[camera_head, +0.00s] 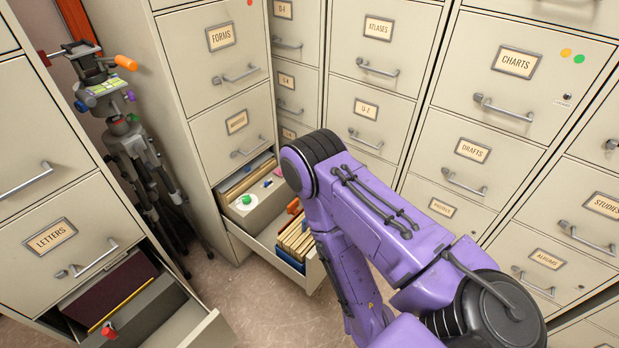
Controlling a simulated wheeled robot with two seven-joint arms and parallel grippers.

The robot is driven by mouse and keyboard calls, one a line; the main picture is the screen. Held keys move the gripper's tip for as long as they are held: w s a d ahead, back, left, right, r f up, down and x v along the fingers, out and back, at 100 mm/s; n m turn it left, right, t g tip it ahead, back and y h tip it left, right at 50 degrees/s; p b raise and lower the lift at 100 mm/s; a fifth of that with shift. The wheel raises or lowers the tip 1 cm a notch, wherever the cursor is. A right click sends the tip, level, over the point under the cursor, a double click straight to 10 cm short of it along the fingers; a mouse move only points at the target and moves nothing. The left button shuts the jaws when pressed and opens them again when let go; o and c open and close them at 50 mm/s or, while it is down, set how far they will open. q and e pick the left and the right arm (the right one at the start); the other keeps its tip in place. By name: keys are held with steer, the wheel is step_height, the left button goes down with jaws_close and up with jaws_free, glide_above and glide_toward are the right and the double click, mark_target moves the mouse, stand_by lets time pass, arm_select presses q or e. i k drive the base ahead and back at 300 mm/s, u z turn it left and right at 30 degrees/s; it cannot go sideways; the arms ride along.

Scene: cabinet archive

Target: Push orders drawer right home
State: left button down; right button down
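No label reading "orders" can be read. A drawer (317,270) stands pulled out low in the cream cabinet (193,82) labelled FORMS, left of centre. It holds folders, a grey divider and small items, and its front label is out of sight. A second drawer (212,331) stands open below the LETTERS drawer at lower left. My purple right arm (385,225) comes in from the lower right, bent at the elbow, and covers part of the middle drawer's front area. Neither gripper shows; my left arm is also out of view.
A black tripod (140,150) with a grey and orange head stands between the left and middle cabinets. Closed cabinets, including the CHARTS drawer (545,85), line the back and right. Bare floor (235,300) lies between the two open drawers.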

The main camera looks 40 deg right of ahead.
mark_target(257, 223)
steer(key=k, duration=0.3)
steer(key=z, duration=0.75)
